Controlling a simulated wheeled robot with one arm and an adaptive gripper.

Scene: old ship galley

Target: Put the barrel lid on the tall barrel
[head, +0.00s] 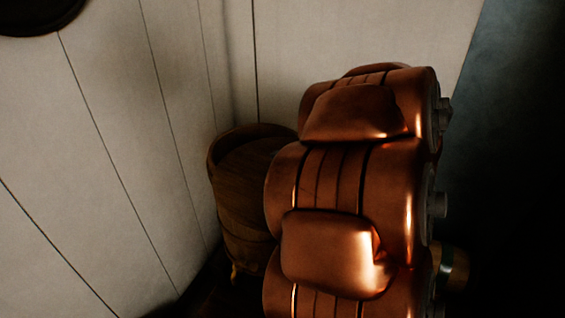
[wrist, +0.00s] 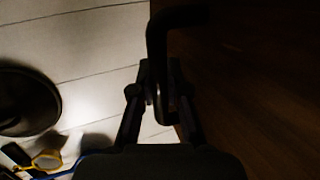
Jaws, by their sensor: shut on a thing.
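In the head view a dark wooden barrel (head: 243,205) stands upright in the corner of the pale panelled walls. My copper-coloured arm hides its right side. Its rim shows at the top, but the shade makes it hard to tell what lies inside. In the wrist view my gripper (wrist: 161,98) is shut on a dark bent handle (wrist: 156,48). A broad dark brown wooden surface, which looks like the barrel lid (wrist: 262,80), fills the right side beside the handle. The gripper and the lid do not show in the head view.
Pale plank walls (head: 110,130) rise close behind and left of the barrel. A dark round thing (head: 38,12) is at the upper left. A yellow-rimmed thing (wrist: 47,161) is low left in the wrist view.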

